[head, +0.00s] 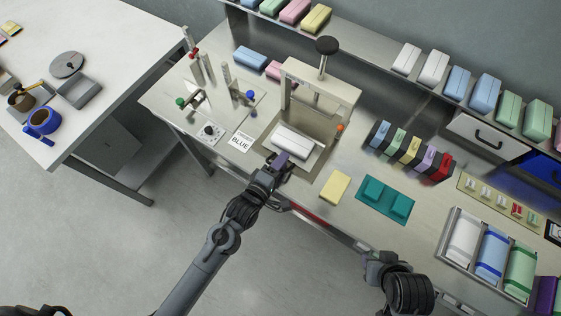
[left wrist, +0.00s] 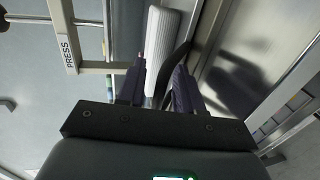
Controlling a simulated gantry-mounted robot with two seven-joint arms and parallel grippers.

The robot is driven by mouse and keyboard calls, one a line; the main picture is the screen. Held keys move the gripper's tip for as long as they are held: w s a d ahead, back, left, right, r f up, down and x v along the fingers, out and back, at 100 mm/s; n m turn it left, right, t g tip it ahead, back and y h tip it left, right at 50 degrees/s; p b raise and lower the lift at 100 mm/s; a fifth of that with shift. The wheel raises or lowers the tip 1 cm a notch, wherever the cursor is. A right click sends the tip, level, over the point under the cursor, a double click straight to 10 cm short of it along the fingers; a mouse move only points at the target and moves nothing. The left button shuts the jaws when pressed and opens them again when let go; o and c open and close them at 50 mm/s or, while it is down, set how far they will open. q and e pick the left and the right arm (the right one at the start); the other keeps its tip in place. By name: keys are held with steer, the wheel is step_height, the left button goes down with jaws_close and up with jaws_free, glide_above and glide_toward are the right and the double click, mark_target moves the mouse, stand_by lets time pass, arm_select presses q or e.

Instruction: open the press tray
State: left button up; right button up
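The press (head: 320,90) has a beige frame and a black round knob on top. Its PRESS label shows on the frame (left wrist: 68,50) in the left wrist view. A white wrapped block (head: 298,143) lies on the metal press tray (head: 309,160) beneath it. My left gripper (head: 281,162) is at the tray's front edge. In the left wrist view its two purple-grey fingers (left wrist: 158,90) stand apart, with the white block's end (left wrist: 160,45) and a dark curved handle (left wrist: 180,60) by the right finger. Contact with the handle is unclear. My right gripper (head: 378,262) is low at the right, its fingers indistinct.
A BLUE card (head: 240,142) and a dial plate (head: 209,132) lie left of the press. A yellow block (head: 335,187) and a teal fixture (head: 385,200) sit to its right. Coloured packs fill the back shelf. The floor in front is clear.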

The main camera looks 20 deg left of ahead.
arm_select(q)
steer(key=p+v, duration=0.1)
steer(key=v, duration=0.9)
steer(key=shift+s+a, duration=0.15)
steer(key=shift+s, duration=0.2)
steer(key=shift+r, duration=0.15)
